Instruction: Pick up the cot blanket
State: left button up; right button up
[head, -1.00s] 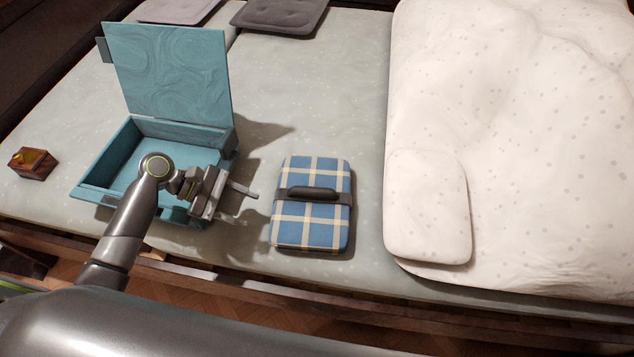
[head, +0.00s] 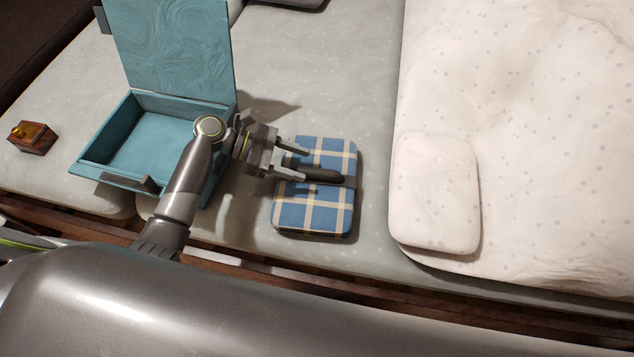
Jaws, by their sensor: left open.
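The cot blanket (head: 318,214) appears to be the blue and cream plaid folded bundle lying flat on the grey bed. A dark strap with a dark handle (head: 324,175) runs across its top. My left gripper (head: 303,164) is open and reaches in from the left over the blanket's left part. Its fingertips are close to the handle's left end, and the nearer one overlaps that end in the picture. I cannot tell whether they touch. The gripper hides part of the blanket's left side and strap. My right gripper is not in view.
An open teal box (head: 150,150) with its lid upright stands left of the blanket, close to my left arm. A small wooden box (head: 32,138) sits at far left. A white speckled cushion (head: 434,192) and bedding (head: 540,120) lie at right. Bare bed surrounds the blanket.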

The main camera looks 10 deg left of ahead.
aim_at(315, 170)
pick_arm(q)
jog(key=x, duration=0.2)
jog(key=b+x, duration=0.1)
jog(key=x, duration=0.1)
jog(key=shift+d+f, duration=0.15)
jog(key=shift+f, duration=0.2)
jog(key=shift+d+f, duration=0.15)
jog(key=shift+d, duration=0.35)
grip_shut()
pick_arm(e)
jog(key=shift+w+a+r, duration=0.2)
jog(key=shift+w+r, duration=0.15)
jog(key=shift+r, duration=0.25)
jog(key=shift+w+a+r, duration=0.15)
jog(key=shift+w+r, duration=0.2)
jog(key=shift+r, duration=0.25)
